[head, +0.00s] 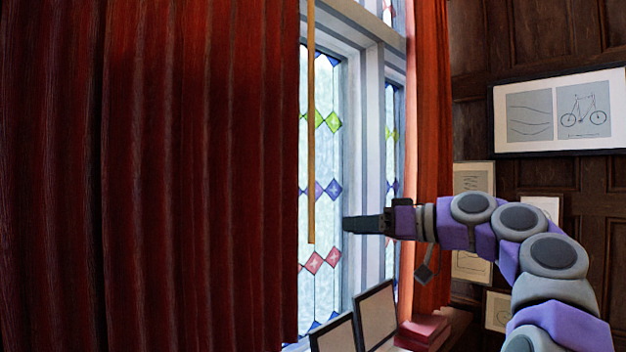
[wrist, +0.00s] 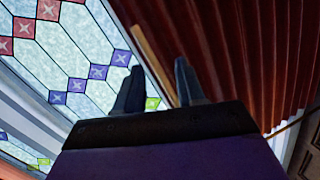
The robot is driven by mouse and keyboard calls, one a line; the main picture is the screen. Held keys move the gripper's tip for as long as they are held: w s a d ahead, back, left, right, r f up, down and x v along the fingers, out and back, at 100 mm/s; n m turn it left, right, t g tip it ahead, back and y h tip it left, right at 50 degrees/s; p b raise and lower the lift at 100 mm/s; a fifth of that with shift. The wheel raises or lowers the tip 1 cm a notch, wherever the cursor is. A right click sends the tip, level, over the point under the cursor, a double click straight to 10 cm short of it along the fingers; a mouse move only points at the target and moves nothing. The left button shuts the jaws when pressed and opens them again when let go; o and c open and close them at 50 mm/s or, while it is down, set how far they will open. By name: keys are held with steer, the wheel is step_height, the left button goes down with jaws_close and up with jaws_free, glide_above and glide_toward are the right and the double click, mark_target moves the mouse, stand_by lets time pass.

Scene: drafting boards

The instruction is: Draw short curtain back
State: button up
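A large dark red curtain (head: 200,180) fills the left of the head view, and its right edge ends over the leaded window (head: 325,160). A lighter red curtain (head: 428,140) hangs at the window's right side. I cannot tell which one is the short curtain. A thin wooden rod (head: 311,130) hangs beside the dark curtain's edge, its lower end free. My gripper (head: 348,224) points left, right of the rod's lower end. In the wrist view my gripper (wrist: 159,66) has its fingers apart, with the rod (wrist: 152,55) beyond the gap, not clasped.
Framed panels (head: 376,315) lean on the sill below the window, next to red books (head: 424,330). A dark square tassel (head: 424,273) hangs by the right curtain, close below my wrist. Framed drawings (head: 560,112) hang on the wood-panelled wall at right.

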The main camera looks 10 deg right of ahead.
step_height(320, 180, up, 4)
steer(key=d+n+t+p, duration=0.1)
steer(key=d+n+p, duration=0.1)
steer(key=p, duration=0.1)
glide_toward(313, 194)
steer(key=shift+n+t, duration=0.3)
steer(key=x, duration=0.4)
steer(key=shift+a+f, duration=0.25)
steer(key=shift+a, duration=0.1)
steer(key=w, duration=0.1)
steer(key=w+a+p, duration=0.1)
steer(key=w, duration=0.1)
steer(key=w+a, duration=0.1)
steer(key=shift+w+a+p, duration=0.25)
steer(key=shift+w+p, duration=0.1)
steer(key=shift+w+a, duration=0.15)
steer(key=shift+a, duration=1.05)
steer(key=shift+c, duration=1.4)
steer(key=shift+w+d+f, duration=0.1)
steer(key=shift+w+d, duration=0.05)
steer(key=shift+d, duration=0.3)
jaws_close()
